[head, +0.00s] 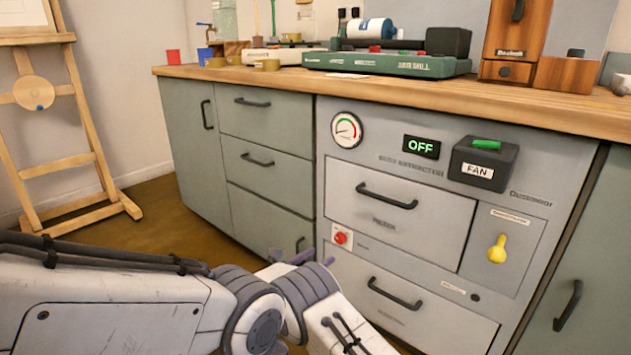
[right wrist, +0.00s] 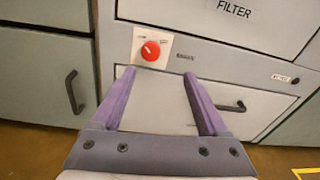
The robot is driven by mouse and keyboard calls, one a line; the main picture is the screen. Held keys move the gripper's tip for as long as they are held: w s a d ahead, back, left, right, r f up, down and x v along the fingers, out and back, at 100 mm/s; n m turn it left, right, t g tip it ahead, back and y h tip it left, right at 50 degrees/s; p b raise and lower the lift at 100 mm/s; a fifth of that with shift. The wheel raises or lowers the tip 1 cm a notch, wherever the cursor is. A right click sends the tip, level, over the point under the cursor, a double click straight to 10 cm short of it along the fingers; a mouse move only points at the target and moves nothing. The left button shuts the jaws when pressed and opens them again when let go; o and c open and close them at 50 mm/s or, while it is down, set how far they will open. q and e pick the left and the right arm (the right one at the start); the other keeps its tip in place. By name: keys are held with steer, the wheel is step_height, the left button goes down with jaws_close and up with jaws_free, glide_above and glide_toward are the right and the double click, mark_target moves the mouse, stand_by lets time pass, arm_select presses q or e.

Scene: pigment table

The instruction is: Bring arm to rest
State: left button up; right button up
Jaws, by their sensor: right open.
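My right gripper (head: 302,258) shows at the bottom centre of the head view, at the end of a white arm with grey joints. Only parts of its purple fingers show there. In the right wrist view the two purple fingers (right wrist: 158,88) are spread apart with nothing between them. They point at the lower drawer front of the grey cabinet, below a red knob (right wrist: 150,50) on a white plate. Whether the fingertips touch the cabinet cannot be told. My left gripper is not in view.
The grey dust extractor cabinet (head: 414,262) has drawer handles, a gauge (head: 346,130), an OFF display (head: 421,147), a FAN box (head: 483,163) and a yellow lever (head: 497,250). The wooden worktop (head: 560,105) above carries equipment. An easel (head: 60,165) stands at left. Brown floor lies between.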

steer(key=s+d+r+m+g+y+p, duration=0.25)
steer(key=s+r+m+g, duration=0.3)
steer(key=s+r, duration=0.35)
steer(key=s+d+r+m+g+y+p, duration=0.2)
steer(key=s+r+m+g+p, duration=0.15)
steer(key=s+r+m, duration=0.55)
steer(key=s+r+m+g+y+p, duration=0.2)
steer(key=s+m+y, duration=0.2)
steer(key=s, duration=1)
steer(key=s+r+m+g+y+p, duration=0.2)
steer(key=s+r+m+y+p, duration=0.15)
steer(key=s, duration=0.95)
step_height(320, 180, up, 37)
steer(key=p, duration=3.7)
steer(key=shift+s+d+f+y, duration=0.15)
steer(key=shift+s+y, duration=0.1)
steer(key=shift+y, duration=0.05)
steer(key=shift+c, duration=0.4)
